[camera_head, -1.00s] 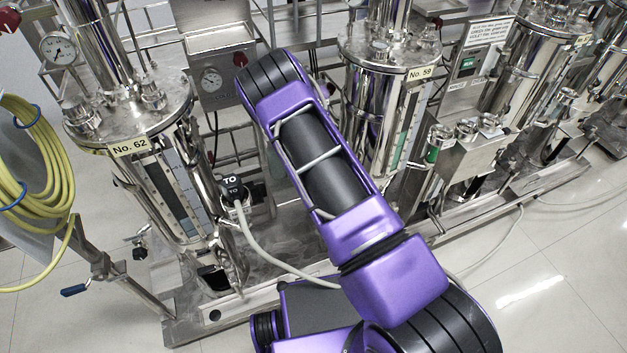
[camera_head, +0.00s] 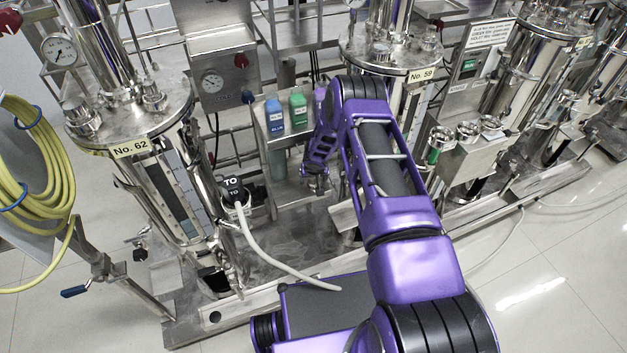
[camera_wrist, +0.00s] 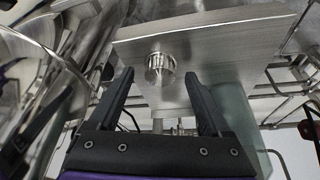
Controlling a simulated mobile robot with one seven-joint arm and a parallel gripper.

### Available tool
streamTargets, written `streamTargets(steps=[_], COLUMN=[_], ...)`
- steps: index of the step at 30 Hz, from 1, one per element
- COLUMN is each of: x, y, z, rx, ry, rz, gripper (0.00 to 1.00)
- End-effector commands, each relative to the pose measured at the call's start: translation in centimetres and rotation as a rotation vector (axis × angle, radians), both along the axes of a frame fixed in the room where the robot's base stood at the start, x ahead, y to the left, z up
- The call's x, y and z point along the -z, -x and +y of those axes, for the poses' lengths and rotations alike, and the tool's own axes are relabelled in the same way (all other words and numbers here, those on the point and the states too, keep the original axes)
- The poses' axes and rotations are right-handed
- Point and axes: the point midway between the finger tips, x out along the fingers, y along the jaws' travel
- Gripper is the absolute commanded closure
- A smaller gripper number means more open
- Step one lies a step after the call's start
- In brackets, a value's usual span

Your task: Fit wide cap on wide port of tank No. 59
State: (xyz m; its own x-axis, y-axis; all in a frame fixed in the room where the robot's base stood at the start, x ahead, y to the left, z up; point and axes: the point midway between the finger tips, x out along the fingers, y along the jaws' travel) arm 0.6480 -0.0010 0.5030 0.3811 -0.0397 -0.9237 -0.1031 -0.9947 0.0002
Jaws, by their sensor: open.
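Tank No. 59 (camera_head: 413,50) is an upright steel vessel at the upper centre-right of the head view, with a yellow number label and metal fittings on its lid. My arm hides much of its lower body. I cannot tell which fitting is the wide port. My gripper (camera_head: 316,187) points down left of the tank. In the wrist view its two black fingers (camera_wrist: 157,88) are apart with nothing between their tips. A round ribbed steel piece (camera_wrist: 160,68), possibly the wide cap, sits on a steel plate just beyond the fingertips. I cannot confirm which cap it is.
Tank No. 62 (camera_head: 150,115) stands at left. Pipe rails run behind.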

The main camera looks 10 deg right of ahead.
Motion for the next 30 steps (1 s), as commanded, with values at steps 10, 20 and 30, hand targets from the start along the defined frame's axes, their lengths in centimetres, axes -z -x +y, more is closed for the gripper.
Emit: streamTargets(steps=[10,20,30], x=[0.35,0.33,0.24], y=[-0.15,-0.15,-0.16], z=[-0.02,-0.02,-0.02], rx=[0.0,0.0,0.0], ry=[0.0,0.0,0.0], rz=[0.0,0.0,-0.001], gripper=[0.18,0.76,1.0])
